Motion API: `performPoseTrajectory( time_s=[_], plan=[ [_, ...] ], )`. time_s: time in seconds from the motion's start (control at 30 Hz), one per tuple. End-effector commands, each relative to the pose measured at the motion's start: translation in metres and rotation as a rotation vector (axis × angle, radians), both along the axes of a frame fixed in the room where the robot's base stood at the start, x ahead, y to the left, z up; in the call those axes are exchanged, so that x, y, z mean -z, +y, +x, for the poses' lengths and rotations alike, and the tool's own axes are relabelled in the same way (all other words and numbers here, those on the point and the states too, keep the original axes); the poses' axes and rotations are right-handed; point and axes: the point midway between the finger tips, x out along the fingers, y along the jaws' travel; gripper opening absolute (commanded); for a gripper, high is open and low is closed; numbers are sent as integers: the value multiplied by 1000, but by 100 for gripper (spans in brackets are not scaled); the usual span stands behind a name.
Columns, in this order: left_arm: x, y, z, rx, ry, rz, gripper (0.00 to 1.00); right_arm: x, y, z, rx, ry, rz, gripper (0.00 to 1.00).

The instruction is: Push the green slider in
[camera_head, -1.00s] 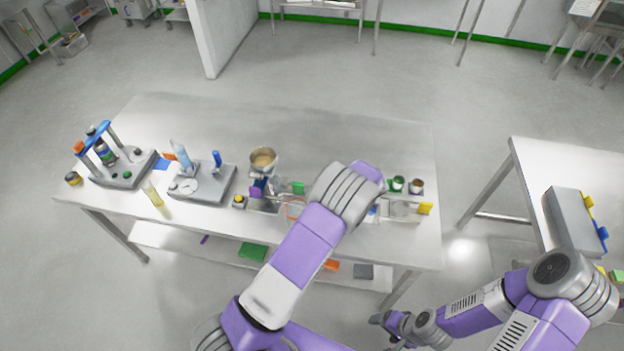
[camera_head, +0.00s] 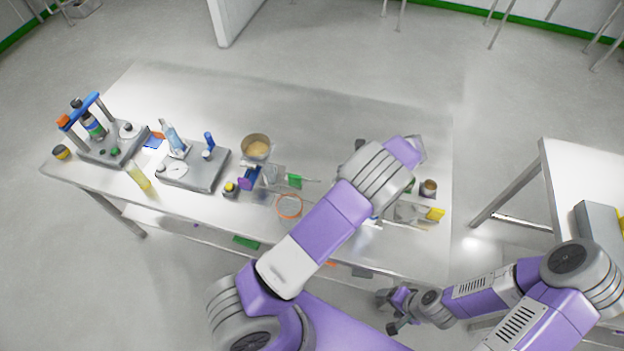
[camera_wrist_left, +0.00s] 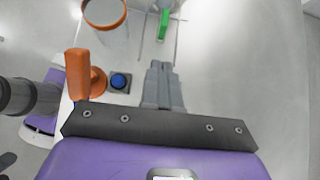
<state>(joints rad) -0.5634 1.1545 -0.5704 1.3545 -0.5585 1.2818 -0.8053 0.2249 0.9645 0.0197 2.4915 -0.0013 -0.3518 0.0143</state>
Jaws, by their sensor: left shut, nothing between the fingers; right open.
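In the left wrist view the green slider (camera_wrist_left: 163,24) shows at the top, on a narrow grey track beyond my fingertips. My left gripper (camera_wrist_left: 162,68) is shut and empty, pointing toward the slider with a clear gap between them. In the head view the left wrist hides its fingers. My right gripper (camera_head: 384,312) is open and empty, low beside the table's front edge.
An orange-rimmed clear container (camera_head: 289,206) stands in front of the slider. An orange handle (camera_wrist_left: 80,75) and a blue button (camera_wrist_left: 120,81) are left of my left fingers. The back of the table (camera_head: 290,100) is clear.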

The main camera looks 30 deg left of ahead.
Motion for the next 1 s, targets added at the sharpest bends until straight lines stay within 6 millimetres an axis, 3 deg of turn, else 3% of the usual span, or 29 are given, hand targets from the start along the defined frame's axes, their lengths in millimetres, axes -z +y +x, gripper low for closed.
performPoseTrajectory(
  time_s=[0.07, 0.2, 0.43, 0.87, 1.0],
  plan=[
    [18, 0, 0, 0, 0, 0, 0, 18, 0, 0, 0, 0, 0, 74],
    [31, 0, 0, 0, 0, 0, 0, 31, 0, 0, 0, -1, 0, 74],
    [42, 11, -3, -2, 2, 1, 0, 32, 0, 1, 0, -1, 0, 74],
    [101, 73, -18, -2, 3, 1, 0, 33, 0, 1, 0, -1, 0, 74],
    [99, 94, -23, -3, 0, -1, 0, 30, 0, 1, 0, -1, 0, 74]
  ],
)
